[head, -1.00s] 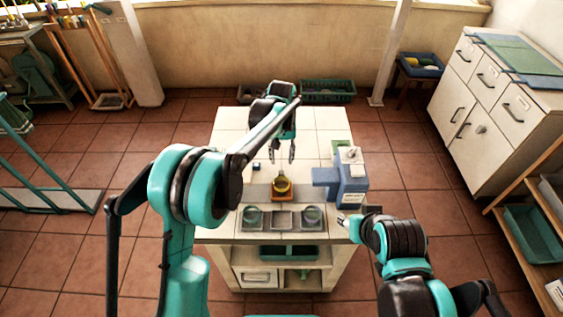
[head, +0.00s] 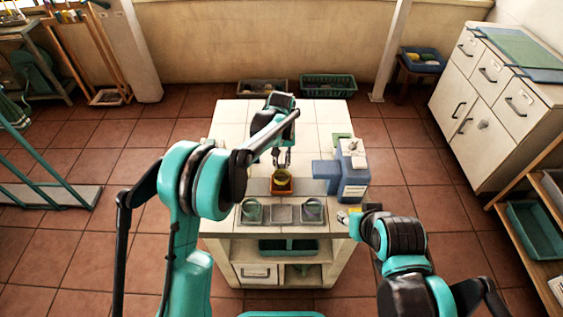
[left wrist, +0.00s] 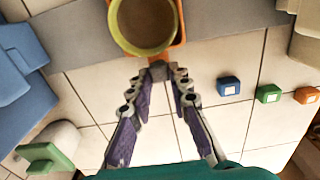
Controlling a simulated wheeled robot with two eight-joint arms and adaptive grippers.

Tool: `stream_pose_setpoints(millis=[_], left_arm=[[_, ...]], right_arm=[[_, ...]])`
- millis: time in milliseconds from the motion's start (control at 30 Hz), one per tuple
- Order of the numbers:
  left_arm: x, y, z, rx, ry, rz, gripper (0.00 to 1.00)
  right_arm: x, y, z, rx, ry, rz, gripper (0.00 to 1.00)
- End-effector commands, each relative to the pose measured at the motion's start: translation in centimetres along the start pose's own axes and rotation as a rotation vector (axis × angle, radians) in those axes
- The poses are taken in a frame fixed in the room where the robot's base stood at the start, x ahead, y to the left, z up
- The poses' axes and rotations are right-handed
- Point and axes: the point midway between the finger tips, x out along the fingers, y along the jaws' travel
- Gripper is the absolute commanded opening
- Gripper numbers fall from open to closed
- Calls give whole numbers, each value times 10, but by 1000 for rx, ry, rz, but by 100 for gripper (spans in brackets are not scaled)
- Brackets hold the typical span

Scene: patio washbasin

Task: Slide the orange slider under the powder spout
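The orange slider (head: 282,192) sits on a grey strip across the table, with an olive-yellow cup (head: 282,180) on it. The left wrist view shows the cup (left wrist: 143,22) and the slider's orange edge (left wrist: 180,30) at the top. My left gripper (head: 282,164) points down just behind the cup; in the left wrist view its fingers (left wrist: 158,78) stand apart on either side of a small grey piece at the slider's edge. Contact is unclear. The blue dispenser (head: 353,180) stands right of the slider, a blue block jutting left; its spout opening is hidden. My right gripper (head: 347,217) is near the table's front right corner, its fingers unclear.
A grey tray (head: 283,224) with two green-rimmed round cups lies in front of the slider. Small blue (left wrist: 229,86), green (left wrist: 269,93) and orange (left wrist: 307,95) blocks stand on the tiles in the left wrist view. The table's back is mostly clear.

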Motion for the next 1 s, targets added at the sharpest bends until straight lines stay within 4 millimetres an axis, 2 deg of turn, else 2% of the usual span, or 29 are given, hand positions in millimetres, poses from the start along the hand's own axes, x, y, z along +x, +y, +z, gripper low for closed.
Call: stream_pose_setpoints(millis=[167,267,500,600,733,1000], left_arm=[[0,-6,0,-2,0,0,0],[0,-26,0,-5,0,-1,0],[-1,-89,0,-5,0,0,0],[0,-105,0,-3,0,0,0],[0,-114,0,-1,0,-1,0],[0,-116,0,-2,0,-4,0]], right_arm=[[-1,0,0,0,0,0,40],[-2,0,-2,0,0,0,40],[-7,0,-5,0,0,0,40],[-8,0,-5,0,0,0,40],[-8,0,-6,0,0,0,40],[-8,0,-6,0,0,0,40]])
